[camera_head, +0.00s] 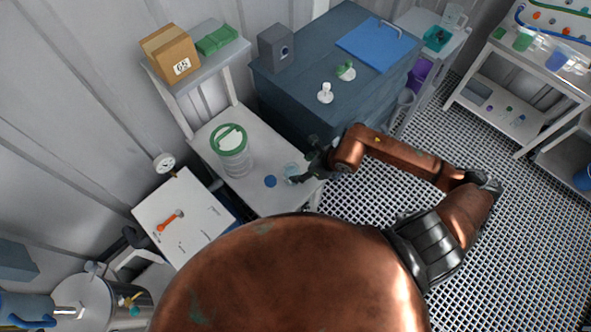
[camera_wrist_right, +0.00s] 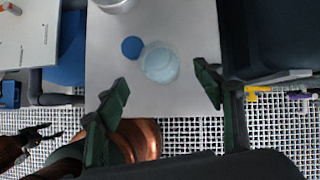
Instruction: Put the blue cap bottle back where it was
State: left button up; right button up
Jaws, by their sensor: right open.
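A round blue cap (camera_head: 270,181) is at the front of the white bench; it also shows in the right wrist view (camera_wrist_right: 132,47). Right beside it stands a pale, translucent bottle or cup (camera_head: 291,169), seen from above as a round shape in the wrist view (camera_wrist_right: 161,63). I cannot tell whether the blue disc is loose or tops something. My right gripper (camera_head: 303,170) is open beside the translucent vessel; in the wrist view its fingers (camera_wrist_right: 163,92) are apart with nothing between the tips. My left gripper (camera_wrist_right: 48,133) shows low left in the wrist view, fingers apart and empty.
A dark blue cabinet (camera_head: 300,100) borders the bench on the right. A white board with an orange tool (camera_head: 170,221) lies to the left. Grated floor is open at right.

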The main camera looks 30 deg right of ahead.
jog(key=shift+v, duration=1.6)
